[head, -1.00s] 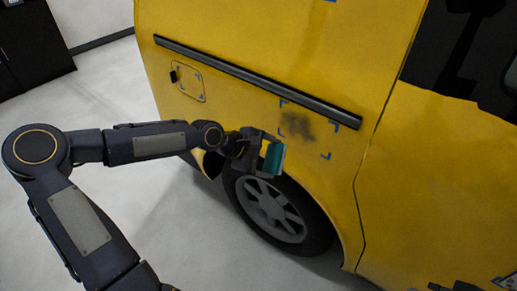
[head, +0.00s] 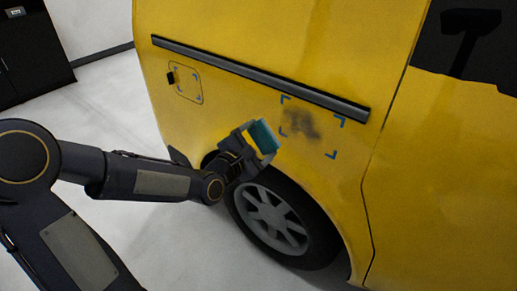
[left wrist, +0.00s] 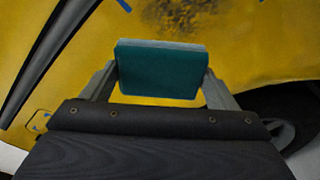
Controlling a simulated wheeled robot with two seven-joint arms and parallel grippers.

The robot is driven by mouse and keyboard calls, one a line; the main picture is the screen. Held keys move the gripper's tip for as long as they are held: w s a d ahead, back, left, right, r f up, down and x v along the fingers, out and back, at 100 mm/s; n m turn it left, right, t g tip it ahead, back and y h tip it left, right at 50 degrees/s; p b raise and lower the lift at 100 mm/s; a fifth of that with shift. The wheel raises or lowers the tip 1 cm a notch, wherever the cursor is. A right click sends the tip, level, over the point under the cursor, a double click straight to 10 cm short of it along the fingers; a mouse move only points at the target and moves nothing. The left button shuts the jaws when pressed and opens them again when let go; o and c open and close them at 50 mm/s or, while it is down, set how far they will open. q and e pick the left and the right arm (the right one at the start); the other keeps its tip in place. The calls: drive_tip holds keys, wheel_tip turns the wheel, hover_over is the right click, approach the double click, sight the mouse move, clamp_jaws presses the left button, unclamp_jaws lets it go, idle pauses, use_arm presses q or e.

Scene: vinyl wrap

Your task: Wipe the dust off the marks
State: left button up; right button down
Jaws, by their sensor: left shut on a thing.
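A dark dust smudge (head: 303,123) lies on the yellow van panel (head: 345,165), framed by blue corner marks (head: 340,123). The smudge also shows at the top of the left wrist view (left wrist: 185,18). My left gripper (head: 252,143) is shut on a teal block-shaped wiper (head: 265,137). The wiper sits between both fingers in the left wrist view (left wrist: 160,70). In the head view it is just left of the smudge, beside the lower left of the marked area; I cannot tell whether it touches the panel. My right gripper is not in view.
A dark rail (head: 260,75) runs along the panel above the marks. A wheel (head: 275,220) is below the gripper. A second set of blue marks surrounds a small flap (head: 185,83) at the left. Grey floor is open at the left.

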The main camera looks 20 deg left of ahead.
sight(320, 138)
use_arm(q)
drive_tip(key=shift+w, duration=0.2)
drive_tip(key=x, duration=0.3)
drive_tip(key=shift+w+d+r, duration=0.15)
drive_tip(key=shift+d+r, duration=0.1)
drive_tip(key=shift+d, duration=0.05)
drive_tip(key=shift+x, duration=1)
drive_tip(key=shift+x, duration=0.9)
drive_tip(key=shift+d+r, duration=0.1)
drive_tip(key=shift+d, duration=0.05)
drive_tip(key=shift+s+d+b, duration=0.35)
drive_tip(key=shift+d, duration=0.5)
drive_tip(key=shift+s+d+b, duration=0.35)
drive_tip(key=shift+d, duration=0.5)
drive_tip(key=shift+s+d+b, duration=0.3)
drive_tip(key=shift+s+d, duration=0.1)
drive_tip(key=shift+d, duration=0.9)
drive_tip(key=shift+s+d+b, duration=0.3)
drive_tip(key=shift+s+d, duration=0.15)
drive_tip(key=shift+d, duration=0.85)
drive_tip(key=shift+s+d+b, duration=0.3)
drive_tip(key=shift+s+d, duration=0.1)
drive_tip(key=shift+d, duration=0.85)
drive_tip(key=shift+s+d, duration=0.1)
